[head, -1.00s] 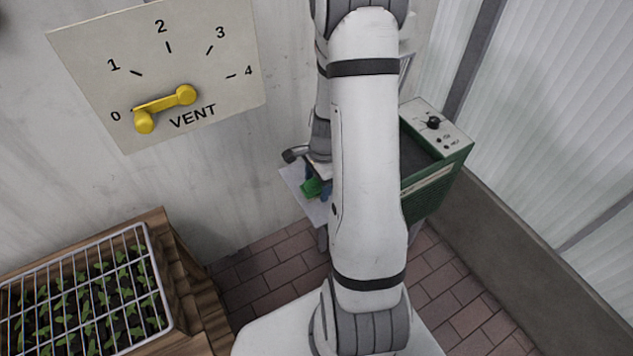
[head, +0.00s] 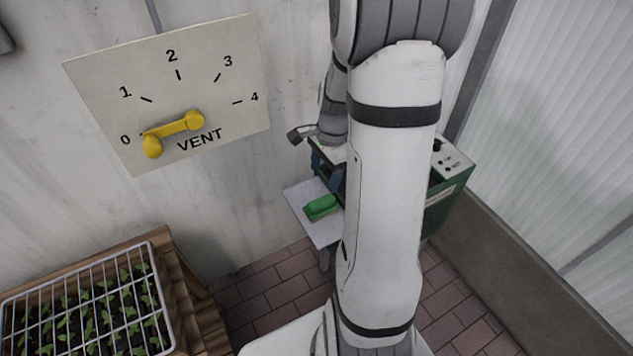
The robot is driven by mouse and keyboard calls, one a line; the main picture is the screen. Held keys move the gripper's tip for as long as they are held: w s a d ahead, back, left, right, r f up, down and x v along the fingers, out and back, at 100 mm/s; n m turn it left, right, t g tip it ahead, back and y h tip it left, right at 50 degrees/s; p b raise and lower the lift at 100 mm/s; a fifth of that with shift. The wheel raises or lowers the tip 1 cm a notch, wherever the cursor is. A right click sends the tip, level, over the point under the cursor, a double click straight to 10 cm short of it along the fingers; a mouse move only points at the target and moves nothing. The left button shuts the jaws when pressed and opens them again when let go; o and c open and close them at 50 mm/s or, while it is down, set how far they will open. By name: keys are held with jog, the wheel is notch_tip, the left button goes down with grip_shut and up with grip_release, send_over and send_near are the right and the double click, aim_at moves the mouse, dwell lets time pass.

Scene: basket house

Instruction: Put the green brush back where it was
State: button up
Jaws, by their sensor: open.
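The green brush (head: 321,206) lies on a small pale stand (head: 297,194) against the wall, in the middle of the head view. My gripper (head: 327,171), with blue and dark parts, is just above and behind the brush, apart from it. It is open and empty. My arm hides part of the gripper and the right side of the stand.
A green heater-like box (head: 447,199) with a knob stands right of the stand, partly behind my arm. A vent panel (head: 100,85) with a yellow lever (head: 175,132) at 0 is on the wall. A seedling tray (head: 163,290) is at lower left. Brick floor (head: 262,288) is clear between.

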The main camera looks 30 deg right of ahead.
jog(key=s+a+r+n+t+h, duration=0.1)
jog(key=s+a+r+n+t, duration=0.1)
jog(key=s+a+r+n, duration=1)
jog(key=a+r+n, duration=0.1)
jog(key=n, duration=0.4)
jog(key=shift+r, duration=0.3)
jog(key=shift+a, duration=0.1)
notch_tip(320, 180, up, 3)
jog(key=shift+s+f+t+p, duration=0.1)
jog(key=shift+f+t+p, duration=0.15)
jog(key=shift+p, duration=0.95)
jog(key=shift+c, duration=0.5)
